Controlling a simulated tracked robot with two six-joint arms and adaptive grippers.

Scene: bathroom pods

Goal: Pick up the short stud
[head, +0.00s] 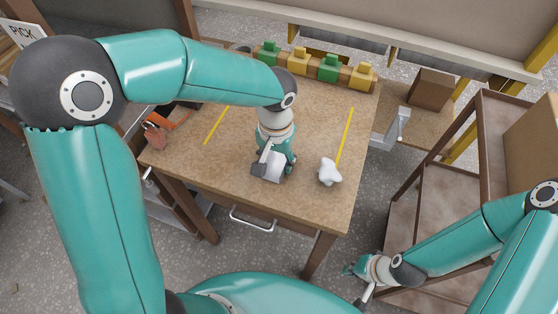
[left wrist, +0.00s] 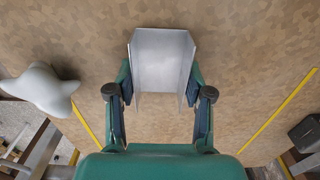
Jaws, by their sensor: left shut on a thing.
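The short stud (head: 268,167) is a short grey metal channel over the middle of the wooden table. In the left wrist view the stud (left wrist: 163,62) shows its flat web and bent side flanges between my fingers. My left gripper (head: 275,161) points down at the table and is shut on the stud, with one finger on each side of it, as the left wrist view (left wrist: 160,98) shows. I cannot tell whether the stud touches the table. My right gripper (head: 357,268) is low, beyond the table's front right corner, away from the stud; its fingers are too small to judge.
A white lumpy object (head: 329,172) lies right of the stud. Green and yellow blocks (head: 329,68) stand along the table's back edge. An orange-handled tool (head: 180,120) is at the left edge. Yellow lines (head: 345,137) mark the tabletop. A brown rack (head: 423,190) stands right.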

